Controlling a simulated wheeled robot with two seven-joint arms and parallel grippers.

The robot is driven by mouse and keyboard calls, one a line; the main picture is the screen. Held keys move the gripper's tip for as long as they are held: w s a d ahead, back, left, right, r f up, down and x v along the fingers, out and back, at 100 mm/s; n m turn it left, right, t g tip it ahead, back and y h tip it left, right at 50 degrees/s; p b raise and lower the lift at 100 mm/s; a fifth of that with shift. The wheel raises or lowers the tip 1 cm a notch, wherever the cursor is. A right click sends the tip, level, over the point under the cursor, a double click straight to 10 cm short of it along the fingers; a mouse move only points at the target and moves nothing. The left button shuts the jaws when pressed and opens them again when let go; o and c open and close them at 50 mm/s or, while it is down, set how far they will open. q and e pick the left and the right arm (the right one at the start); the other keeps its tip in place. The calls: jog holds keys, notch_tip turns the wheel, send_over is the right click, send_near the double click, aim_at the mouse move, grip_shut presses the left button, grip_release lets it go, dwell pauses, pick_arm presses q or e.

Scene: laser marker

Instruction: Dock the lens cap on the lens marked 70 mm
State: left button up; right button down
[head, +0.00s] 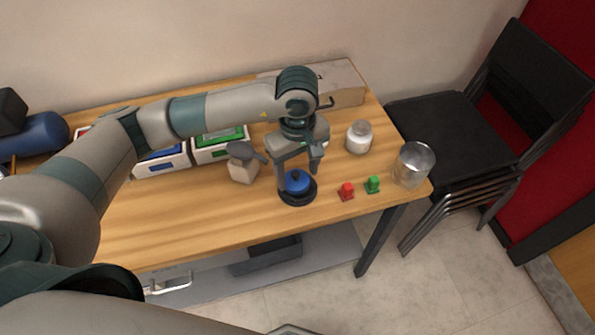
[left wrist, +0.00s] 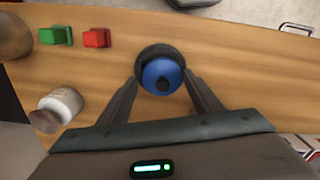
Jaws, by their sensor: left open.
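A round blue piece with a dark knob (head: 297,182) sits in a dark round base (head: 299,200) near the table's front edge. It also shows in the left wrist view (left wrist: 160,73). No 70 mm marking is readable, and I cannot tell which thing is the lens cap or the lens. My left gripper (head: 298,179) is open above the blue piece, pointing down. In the left wrist view its fingertips (left wrist: 161,78) stand on either side of the blue piece, with gaps visible. My right gripper is not in view.
Right of the base are a red block (head: 346,191), a green block (head: 372,185), a white jar (head: 359,138) and a metal can (head: 413,165). A beige container with a grey top (head: 242,165) stands left. The front-left tabletop is clear.

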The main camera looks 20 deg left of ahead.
aim_at(298, 173)
pick_arm(q)
jog(key=shift+r+p, duration=0.85)
jog(key=shift+r, duration=2.05)
jog(key=shift+r+p, duration=0.6)
jog(key=shift+r, duration=1.7)
jog(key=shift+s+f, duration=0.1)
